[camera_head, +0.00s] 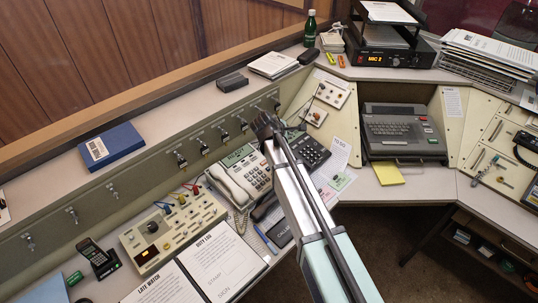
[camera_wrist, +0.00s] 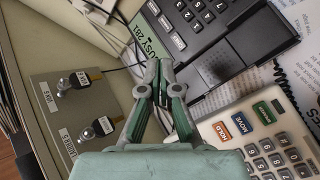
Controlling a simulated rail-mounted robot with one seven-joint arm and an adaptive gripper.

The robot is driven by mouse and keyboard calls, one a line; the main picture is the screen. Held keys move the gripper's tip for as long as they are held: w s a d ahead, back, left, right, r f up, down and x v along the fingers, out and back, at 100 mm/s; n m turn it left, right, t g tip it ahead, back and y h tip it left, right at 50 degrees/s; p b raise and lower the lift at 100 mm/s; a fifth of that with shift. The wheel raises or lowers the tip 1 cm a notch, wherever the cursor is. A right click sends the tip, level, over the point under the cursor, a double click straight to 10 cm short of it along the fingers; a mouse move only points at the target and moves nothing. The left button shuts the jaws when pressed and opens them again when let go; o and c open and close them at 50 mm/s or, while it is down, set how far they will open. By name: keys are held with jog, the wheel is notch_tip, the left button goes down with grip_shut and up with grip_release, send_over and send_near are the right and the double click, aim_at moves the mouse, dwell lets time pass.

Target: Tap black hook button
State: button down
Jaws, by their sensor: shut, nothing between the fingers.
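A black desk phone (camera_head: 314,152) stands right of my gripper in the head view, partly behind my arm. In the wrist view the black phone (camera_wrist: 200,32) fills the top right, with a green display (camera_wrist: 151,43) reading "BUSY 281" and several keys. A dark raised block (camera_wrist: 216,68) sits on its near part; I cannot tell if this is the hook button. My gripper (camera_head: 264,122) is shut and empty; in the wrist view its fingertips (camera_wrist: 160,68) overlap the phone's left edge near the display. I cannot tell if they touch it.
A cream phone (camera_head: 246,178) with its handset stands close, left of my arm; its keypad (camera_wrist: 268,140) is near in the wrist view. A keyboard terminal (camera_head: 400,130) is to the right. Black cables run behind the fingers.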

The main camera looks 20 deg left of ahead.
jog(key=a, duration=0.1)
jog(key=a+r, duration=0.1)
jog(key=a+n, duration=0.1)
jog(key=shift+r+t, duration=0.25)
jog(key=shift+t, duration=0.05)
jog(key=f+b, duration=0.1)
jog(key=f, duration=0.1)
jog(key=f+b, duration=0.1)
jog(key=f, duration=0.1)
jog(key=a+f+b, duration=0.1)
jog(key=f+b, duration=0.1)
jog(key=shift+w+f, duration=0.2)
jog(key=shift+f, duration=0.1)
jog(key=shift+a+f+b, duration=0.1)
jog(key=shift+f+b, duration=0.3)
jog(key=shift+f, duration=0.7)
jog(key=shift+f, duration=0.1)
dwell(0.5)
jog(key=shift+f, duration=0.3)
jog(key=shift+a+f+b, duration=0.15)
jog(key=shift+f+b, duration=0.3)
jog(key=shift+f, duration=0.25)
dwell(1.2)
